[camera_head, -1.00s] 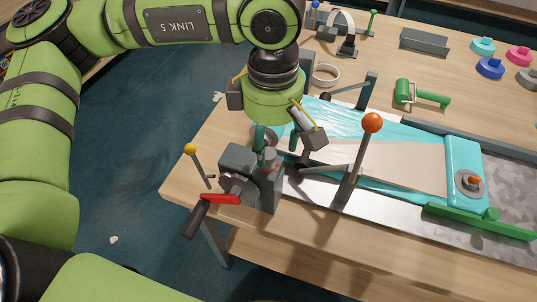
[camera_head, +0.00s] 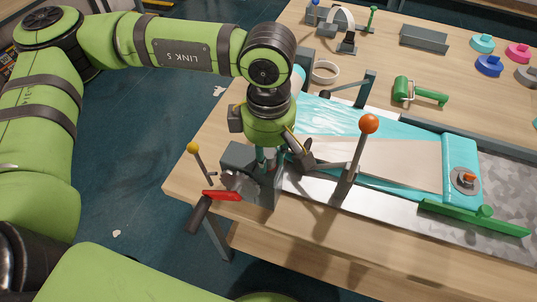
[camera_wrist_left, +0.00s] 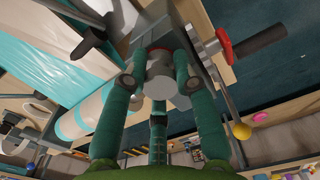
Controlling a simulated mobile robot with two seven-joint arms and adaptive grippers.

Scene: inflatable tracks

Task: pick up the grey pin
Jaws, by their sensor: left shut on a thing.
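The grey pin (camera_wrist_left: 157,84) shows in the left wrist view as a short light-grey cylinder with a reddish band, set at the grey clamp block. My left gripper (camera_wrist_left: 157,70) has its green fingers closed around it. In the head view my left gripper (camera_head: 267,166) points down at the grey block (camera_head: 240,158) on the table's near left corner, and its fingers mostly hide the pin. I cannot tell whether the pin has lifted from its seat. My right gripper is not in view.
A red-handled crank (camera_head: 221,196) juts from the block, beside a yellow-knobbed lever (camera_head: 193,148). An orange-knobbed lever (camera_head: 368,125) stands close to the right. A teal inflatable sheet (camera_head: 410,155) lies along the track. A green roller (camera_head: 410,89) lies further back.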

